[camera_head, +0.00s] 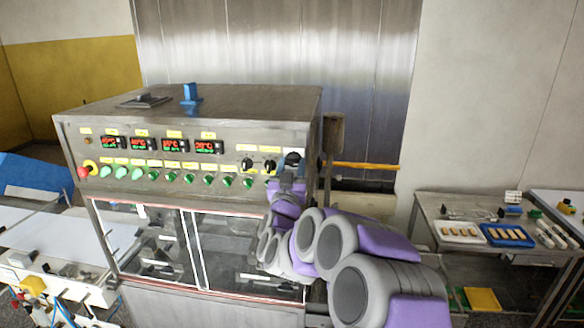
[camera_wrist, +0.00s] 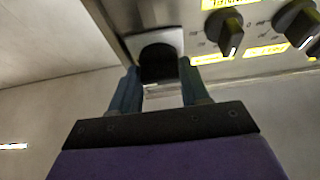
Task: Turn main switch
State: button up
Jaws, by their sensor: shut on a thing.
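The main switch (camera_head: 292,158) is a dark knob at the right end of the control panel. In the wrist view the black knob (camera_wrist: 158,60) sits on a pale square plate (camera_wrist: 150,38). My gripper (camera_wrist: 160,76) has its two blue-green fingers on either side of the knob and is shut on it. In the head view my purple and grey arm reaches up from the lower right, and my gripper (camera_head: 290,172) is at the switch. The arm and gripper hide part of the switch. Its pointer and exact angle are not clear.
Two smaller black knobs (camera_head: 257,164) are left of the switch. The panel also has red displays (camera_head: 160,145), several green buttons (camera_head: 190,179) and a red button (camera_head: 84,171). A side table (camera_head: 440,210) with trays stands at the right.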

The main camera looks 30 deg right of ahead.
jog(key=shift+n, duration=0.5)
jog(key=n+y+b, duration=0.1)
jog(key=n, duration=0.1)
jog(key=n+t+y+b, duration=0.1)
jog(key=n+y, duration=0.1)
jog(key=n, duration=0.1)
jog(key=shift+s+d+n+t, duration=0.1)
jog(key=shift+n+t, duration=0.2)
jog(key=n+y+b, duration=0.1)
jog(key=n, duration=0.2)
jog(key=n+y+b, duration=0.1)
jog(key=n+y, duration=0.1)
jog(key=n, duration=0.2)
jog(key=shift+s+d+r+b, duration=0.1)
jog(key=shift+r+b, duration=0.1)
jog(key=shift+b, duration=0.2)
jog(key=n+y, duration=0.1)
jog(key=n, duration=0.2)
jog(key=n+g+y+p, duration=0.1)
jog(key=n, duration=0.2)
jog(key=shift+r+y, duration=0.2)
jog(key=shift+y, duration=0.1)
jog(key=shift+f+n+g+y+p, duration=0.1)
jog(key=shift+n+g+y+p, duration=0.2)
jog(key=shift+n+g+p, duration=0.85)
jog(key=shift+f+n+t, duration=0.1)
jog(key=shift+n+t, duration=0.25)
